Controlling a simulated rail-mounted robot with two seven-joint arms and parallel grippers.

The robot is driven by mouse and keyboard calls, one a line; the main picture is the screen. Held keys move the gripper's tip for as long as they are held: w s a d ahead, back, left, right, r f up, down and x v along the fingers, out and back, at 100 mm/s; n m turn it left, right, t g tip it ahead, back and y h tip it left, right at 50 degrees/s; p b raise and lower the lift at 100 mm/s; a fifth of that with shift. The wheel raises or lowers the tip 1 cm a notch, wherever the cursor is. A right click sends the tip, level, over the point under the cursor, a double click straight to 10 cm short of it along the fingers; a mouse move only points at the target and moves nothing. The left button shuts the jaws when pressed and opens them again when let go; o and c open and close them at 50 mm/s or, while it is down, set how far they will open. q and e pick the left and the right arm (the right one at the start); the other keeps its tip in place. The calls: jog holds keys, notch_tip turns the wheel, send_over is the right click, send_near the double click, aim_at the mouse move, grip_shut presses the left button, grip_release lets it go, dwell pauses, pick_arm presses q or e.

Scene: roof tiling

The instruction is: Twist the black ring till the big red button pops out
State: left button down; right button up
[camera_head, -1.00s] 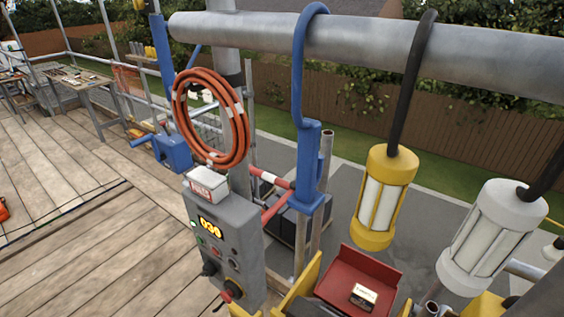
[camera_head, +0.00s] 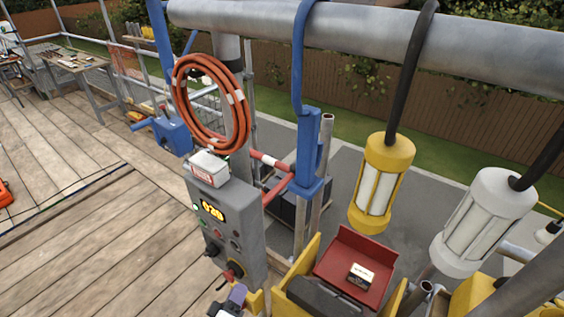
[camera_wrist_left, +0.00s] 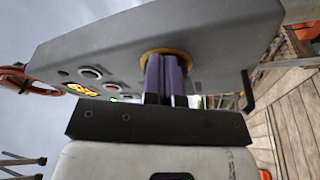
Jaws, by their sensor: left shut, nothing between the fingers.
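A grey control box (camera_head: 226,225) hangs on the post below the orange hose coil. Low on its front is the red button (camera_head: 229,275), with dark and yellow around it; the black ring is too small to make out clearly. My left gripper (camera_head: 238,293) has purple fingers and is just below and in front of the button. In the left wrist view the shut fingers (camera_wrist_left: 166,68) point at the yellow disc (camera_wrist_left: 178,52) on the box face and hide its middle. Contact cannot be told. My right gripper is not in view.
The box has a lit display (camera_head: 211,210), small buttons and a black knob (camera_head: 212,250). A red tray (camera_head: 352,262) holds a small box. Yellow (camera_head: 382,185) and white (camera_head: 483,222) lamps hang at right. An orange hose (camera_head: 184,120) hangs above. Wooden decking lies left.

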pick_arm(q)
jog(key=shift+w+d, duration=0.4)
jog(key=shift+w, duration=0.1)
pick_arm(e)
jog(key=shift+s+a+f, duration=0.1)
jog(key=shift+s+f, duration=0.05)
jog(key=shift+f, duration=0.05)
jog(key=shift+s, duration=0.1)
